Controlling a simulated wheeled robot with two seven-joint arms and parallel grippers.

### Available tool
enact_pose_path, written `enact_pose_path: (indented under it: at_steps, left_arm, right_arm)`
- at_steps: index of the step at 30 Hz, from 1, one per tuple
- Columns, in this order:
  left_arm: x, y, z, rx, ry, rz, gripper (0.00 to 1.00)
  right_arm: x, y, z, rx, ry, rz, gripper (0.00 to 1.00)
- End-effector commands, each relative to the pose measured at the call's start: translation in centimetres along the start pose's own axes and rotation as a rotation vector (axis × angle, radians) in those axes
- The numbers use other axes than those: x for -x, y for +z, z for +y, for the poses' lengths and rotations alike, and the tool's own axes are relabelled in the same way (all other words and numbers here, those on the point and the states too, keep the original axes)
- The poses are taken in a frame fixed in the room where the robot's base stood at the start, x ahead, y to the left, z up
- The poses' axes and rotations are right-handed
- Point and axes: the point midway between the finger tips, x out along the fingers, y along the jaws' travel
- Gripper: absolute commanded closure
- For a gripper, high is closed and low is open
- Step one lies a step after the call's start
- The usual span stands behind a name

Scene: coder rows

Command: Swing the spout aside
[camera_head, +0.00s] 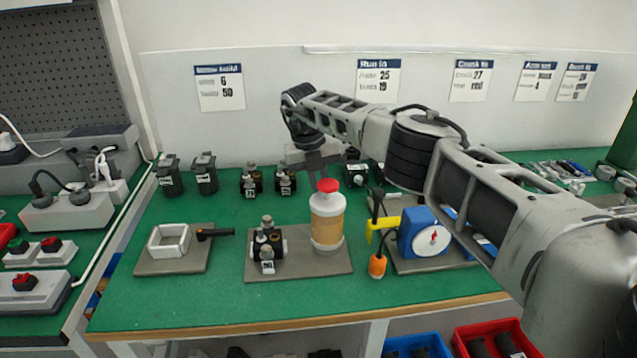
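No part is plainly a spout. A tan bottle (327,222) with a red cap (327,185) stands upright on a grey plate at the middle of the green bench. My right arm comes in from the right, and its gripper (316,170) points down just behind or above the red cap. Its fingers are small and partly lost against the background, so I cannot tell whether they are open or touch the cap. A blue device (423,235) with a round white dial stands to the right, with a yellow piece (381,223) at its left side. My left gripper is out of view.
A dark valve-like part (267,247) stands left of the bottle. Several dark fittings (204,172) line the back. Green bench (200,305) along the front is clear.

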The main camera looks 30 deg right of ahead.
Motion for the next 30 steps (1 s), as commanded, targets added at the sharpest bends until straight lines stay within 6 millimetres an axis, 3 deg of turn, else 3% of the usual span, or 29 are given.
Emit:
enact_pose_path:
  at_steps: [8,9,11,22,26,30]
  left_arm:
    - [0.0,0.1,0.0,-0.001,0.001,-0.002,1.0]
    - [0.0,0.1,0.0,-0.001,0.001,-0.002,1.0]
    - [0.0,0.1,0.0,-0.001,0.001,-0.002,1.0]
    - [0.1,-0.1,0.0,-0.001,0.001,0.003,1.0]
    - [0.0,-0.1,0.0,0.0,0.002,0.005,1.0]
    - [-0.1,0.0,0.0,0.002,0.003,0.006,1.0]
  right_arm:
    - [0.1,0.1,-0.2,-0.01,0.0,-0.002,1.0]
    - [0.1,0.1,-0.2,-0.01,-0.001,-0.002,0.82]
    - [0.1,0.1,-0.2,-0.009,-0.001,-0.001,0.68]
    - [0.6,0.1,-0.1,-0.004,0.001,-0.001,0.68]
    - [2.5,0.1,0.0,-0.004,0.002,-0.003,0.68]
    - [5.7,0.1,0.0,-0.005,0.002,-0.005,0.68]
